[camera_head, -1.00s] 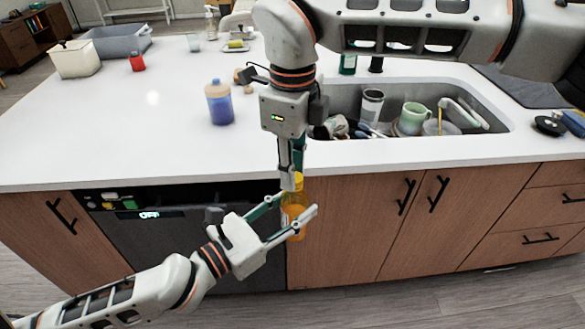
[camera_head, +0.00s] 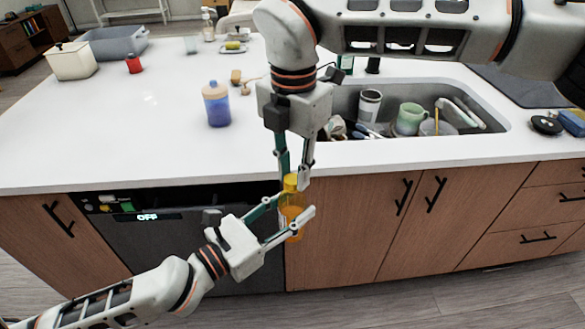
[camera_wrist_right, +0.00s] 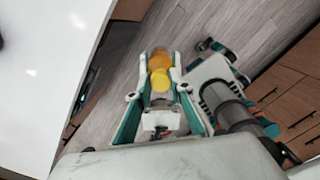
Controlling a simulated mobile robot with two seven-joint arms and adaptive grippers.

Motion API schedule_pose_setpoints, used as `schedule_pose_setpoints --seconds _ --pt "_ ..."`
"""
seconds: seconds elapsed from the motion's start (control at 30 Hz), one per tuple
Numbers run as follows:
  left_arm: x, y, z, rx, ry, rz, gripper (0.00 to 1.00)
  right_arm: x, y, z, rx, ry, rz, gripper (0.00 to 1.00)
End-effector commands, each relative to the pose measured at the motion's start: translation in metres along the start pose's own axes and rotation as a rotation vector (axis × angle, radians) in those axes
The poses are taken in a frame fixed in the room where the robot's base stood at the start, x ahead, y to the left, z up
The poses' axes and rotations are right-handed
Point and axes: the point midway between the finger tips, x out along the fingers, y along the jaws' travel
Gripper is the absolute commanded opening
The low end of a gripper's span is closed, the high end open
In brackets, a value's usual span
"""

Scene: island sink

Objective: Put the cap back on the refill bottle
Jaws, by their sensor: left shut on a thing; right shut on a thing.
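The refill bottle (camera_head: 292,215), with orange contents, is upright in front of the counter's front edge. My left gripper (camera_head: 295,205) is shut on its body from the lower left. The yellow cap (camera_head: 291,184) is at the bottle's top, in line with it. My right gripper (camera_head: 292,178) points down from above and is shut on the cap. In the right wrist view the cap (camera_wrist_right: 161,80) lies between the fingers with the orange bottle (camera_wrist_right: 159,60) just beyond it. I cannot tell how tightly the cap sits on the neck.
The white counter (camera_head: 120,140) is behind the grippers, with a blue-purple bottle (camera_head: 217,106) and a small red container (camera_head: 133,64) on it. A sink (camera_head: 480,133) with dishes lies at the right. A dishwasher (camera_head: 150,250) and wooden cabinets (camera_head: 345,235) stand below the counter.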

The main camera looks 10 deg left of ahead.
Motion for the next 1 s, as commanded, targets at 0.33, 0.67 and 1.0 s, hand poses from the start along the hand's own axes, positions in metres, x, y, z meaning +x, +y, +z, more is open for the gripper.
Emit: schedule_pose_setpoints --seconds 0.33,0.67,1.0 --pt "-0.0001 0.0 -0.0005 0.0 0.001 0.0 0.0 -0.0001 -0.0025 -0.0003 0.629 0.001 -0.001 0.15" --pt "-0.0001 0.0 -0.0005 0.0 0.001 0.0 0.0 0.0002 -0.0035 -0.0019 1.118 0.002 -0.002 0.15" --pt "-0.0001 0.0 -0.0001 0.0 0.0 0.0 0.0 0.0003 -0.0035 -0.002 1.11 0.001 -0.002 0.41"
